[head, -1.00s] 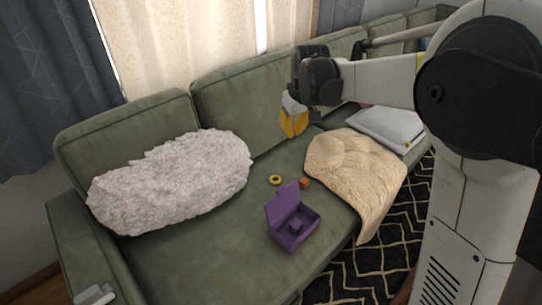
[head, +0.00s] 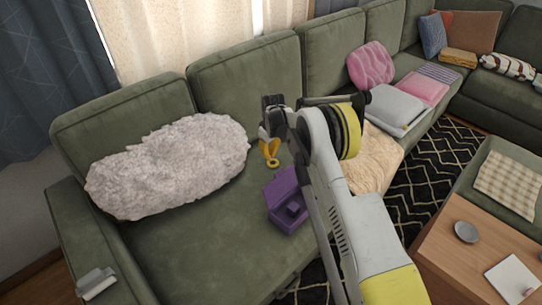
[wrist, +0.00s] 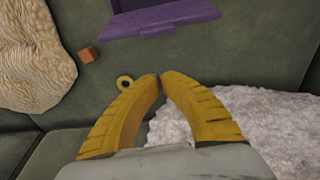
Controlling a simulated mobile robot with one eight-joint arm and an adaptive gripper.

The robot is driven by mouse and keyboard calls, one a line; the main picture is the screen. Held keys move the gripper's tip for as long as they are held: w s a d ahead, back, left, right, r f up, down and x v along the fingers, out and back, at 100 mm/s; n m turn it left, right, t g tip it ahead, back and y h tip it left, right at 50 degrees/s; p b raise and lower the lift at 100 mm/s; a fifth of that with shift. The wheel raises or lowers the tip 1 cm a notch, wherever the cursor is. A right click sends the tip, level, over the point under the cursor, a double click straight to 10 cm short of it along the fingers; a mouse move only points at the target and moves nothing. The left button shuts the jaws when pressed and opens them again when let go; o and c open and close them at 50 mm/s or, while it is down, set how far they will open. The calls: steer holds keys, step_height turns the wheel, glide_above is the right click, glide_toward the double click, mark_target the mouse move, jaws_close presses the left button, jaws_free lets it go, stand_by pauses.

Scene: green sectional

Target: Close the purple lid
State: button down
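The purple box (head: 290,214) sits on the green sofa seat in the head view. Its purple lid (head: 282,184) is raised and tilted back from the open box, on the side toward the backrest. In the wrist view the lid (wrist: 168,18) shows at the top edge, with only part of the box in frame. My gripper (head: 270,158) has yellow fingers and is above the seat, behind the lid and apart from it. In the wrist view its fingertips (wrist: 160,77) are together or nearly so, with nothing between them.
A small yellow ring (wrist: 125,82) and an orange-brown cube (wrist: 89,55) lie on the seat near the box. A fluffy white cushion (head: 168,166) is at left. A beige blanket (head: 372,160) lies right of the box, partly behind my arm. The seat in front of the cushion is clear.

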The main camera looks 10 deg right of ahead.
mark_target(281, 184)
step_height(281, 184, down, 6)
steer(key=s+d+b, duration=0.2)
steer(key=b, duration=0.1)
steer(key=shift+s+r+b, duration=0.2)
steer(key=shift+s+b, duration=0.1)
steer(key=shift+d, duration=0.15)
